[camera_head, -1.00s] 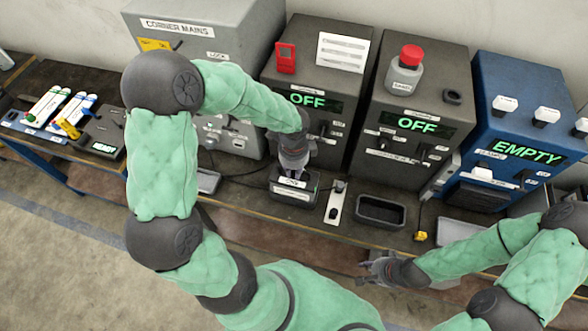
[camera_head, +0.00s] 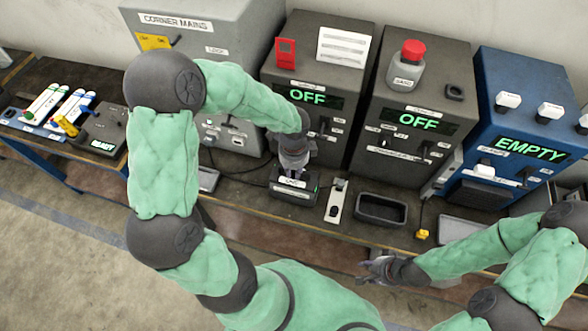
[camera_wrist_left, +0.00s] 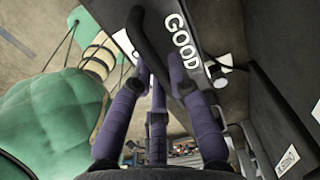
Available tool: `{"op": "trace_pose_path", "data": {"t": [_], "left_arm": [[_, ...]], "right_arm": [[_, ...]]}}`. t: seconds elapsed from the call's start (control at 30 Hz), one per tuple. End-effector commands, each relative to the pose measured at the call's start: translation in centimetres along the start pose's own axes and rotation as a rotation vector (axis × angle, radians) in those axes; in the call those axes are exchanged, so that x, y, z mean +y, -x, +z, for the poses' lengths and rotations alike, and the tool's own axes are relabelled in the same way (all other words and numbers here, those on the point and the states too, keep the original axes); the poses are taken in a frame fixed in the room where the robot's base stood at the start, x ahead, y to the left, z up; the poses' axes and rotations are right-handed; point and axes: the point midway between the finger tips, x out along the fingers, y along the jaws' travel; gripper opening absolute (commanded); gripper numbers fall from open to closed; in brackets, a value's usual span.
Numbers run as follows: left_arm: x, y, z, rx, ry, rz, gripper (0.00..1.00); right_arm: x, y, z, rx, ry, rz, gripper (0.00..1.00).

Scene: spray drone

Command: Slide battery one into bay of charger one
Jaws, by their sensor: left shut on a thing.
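A dark box with a white label, likely battery one (camera_head: 291,197), stands on the bench in front of the left grey charger (camera_head: 312,75), whose display reads OFF. The label is too small to read surely. My left gripper (camera_head: 294,170) is over the box from above and shut on its black handle, which shows between the fingers in the left wrist view (camera_wrist_left: 152,45). A white GOOD label (camera_wrist_left: 182,38) shows beside the handle there. The charger's bay opening cannot be made out behind my gripper. My right gripper (camera_head: 376,268) is open and empty beyond the bench's front edge.
A second grey charger (camera_head: 420,90) also reads OFF. A blue unit (camera_head: 525,125) reads EMPTY. A white-topped strip (camera_head: 337,200) lies just right of the box, then an empty dark tray (camera_head: 382,222). The CORNER MAINS cabinet (camera_head: 190,60) stands left.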

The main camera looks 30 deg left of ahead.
Motion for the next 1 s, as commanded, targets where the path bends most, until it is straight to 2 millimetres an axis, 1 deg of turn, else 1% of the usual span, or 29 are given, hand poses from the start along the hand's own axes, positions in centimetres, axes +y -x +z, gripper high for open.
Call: {"op": "trace_pose_path", "data": {"t": [0.03,0.33,0.37,0.4,0.43,0.47,0.67,0.7,0.8,0.93,1.0], "left_arm": [[-0.3,0.1,0.0,0.001,0.002,-0.007,0.0],[-0.2,-0.4,0.0,0.001,0.002,-0.007,0.0],[-0.3,-0.4,0.0,0.001,0.002,-0.007,0.24],[-0.2,-0.3,0.0,0.001,0.002,-0.007,0.35],[-0.2,-0.3,0.0,0.001,0.002,-0.007,0.43],[-0.2,-0.3,0.0,0.001,0.002,-0.006,0.46],[-0.1,-0.5,0.0,0.0,0.001,-0.003,0.46],[0.2,-0.7,0.0,0.0,-0.001,0.005,0.46],[0.1,-0.5,0.0,0.0,-0.001,0.003,0.46],[0.0,0.6,0.0,0.0,-0.001,-0.001,0.46],[-0.1,1.7,0.0,0.001,0.0,-0.004,0.46]], "right_arm": [[0.0,-0.1,0.0,0.0,0.0,0.0,0.4],[0.1,-0.4,0.0,0.0,0.0,0.0,0.4],[0.1,-0.4,0.0,0.0,0.0,0.0,0.4],[0.1,-0.4,0.0,0.0,0.0,0.0,0.4],[0.1,-0.4,0.0,0.0,0.0,0.0,0.4],[0.1,-0.4,0.0,0.0,0.0,0.0,0.4],[0.1,-0.4,0.0,0.0,0.0,0.0,0.4],[0.1,-0.4,0.0,0.0,0.0,0.0,0.4],[0.1,-0.4,0.0,0.0,0.0,0.0,0.4],[0.1,-0.4,0.0,0.0,0.0,0.0,0.4],[0.1,-0.4,0.0,0.0,0.0,0.0,0.4]]}}
